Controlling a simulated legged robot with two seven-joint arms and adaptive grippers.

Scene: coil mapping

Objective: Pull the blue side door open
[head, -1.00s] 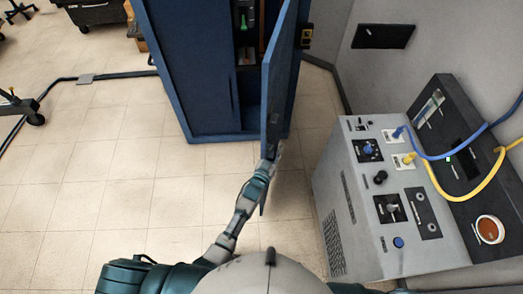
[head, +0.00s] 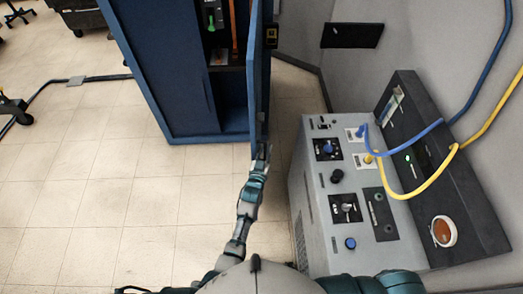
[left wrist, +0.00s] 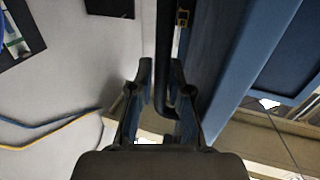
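The blue side door (head: 258,85) stands ajar on the blue cabinet (head: 166,80), seen nearly edge-on in the head view, with the dark interior showing to its left. My left gripper (head: 263,152) is at the lower near end of the door; contact is unclear. In the left wrist view, the two fingers of my left gripper (left wrist: 161,80) stand apart, with a dark vertical bar showing in the gap. Blue panelling (left wrist: 215,65) lies to the right of the fingers there. My right gripper is out of view.
A grey control console (head: 340,195) with knobs, a blue cable (head: 411,136) and a yellow cable (head: 415,190) stands close on the right. An orange-brown cup (head: 443,231) sits on its dark shelf. Tiled floor (head: 150,210) is open on the left.

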